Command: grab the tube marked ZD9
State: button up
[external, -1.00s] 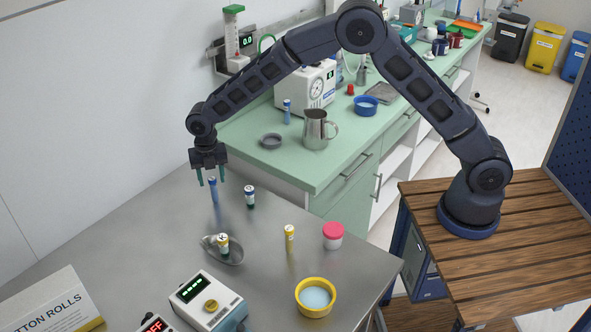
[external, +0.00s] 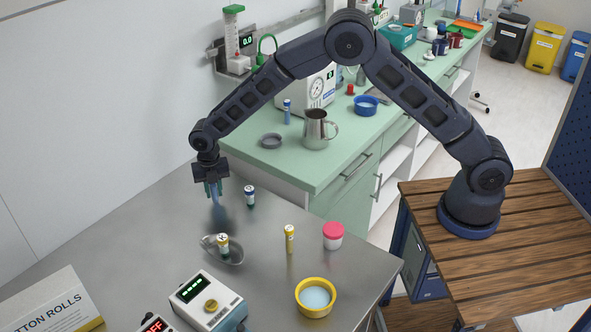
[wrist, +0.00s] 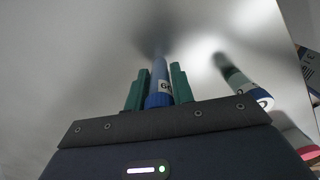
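My gripper (external: 214,190) points down over the steel table, its green fingers drawn in around a blue tube (external: 217,198). In the wrist view the fingers lie close against both sides of this blue tube (wrist: 159,85). Its label is partly visible and seems to start with "6"; I cannot read ZD9 on it. Another tube (external: 223,246) is in a metal scoop, and a yellow tube (external: 290,239) stands farther right. Their markings are not legible.
The metal scoop (external: 236,257) lies on the steel table (external: 130,230). A pink-lidded jar (external: 333,236), a yellow bowl (external: 315,297) and a device with a green display (external: 207,300) stand nearer the front right. Another blue tube (external: 287,111) stands on the green counter.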

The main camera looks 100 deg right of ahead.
jog(key=shift+c, duration=1)
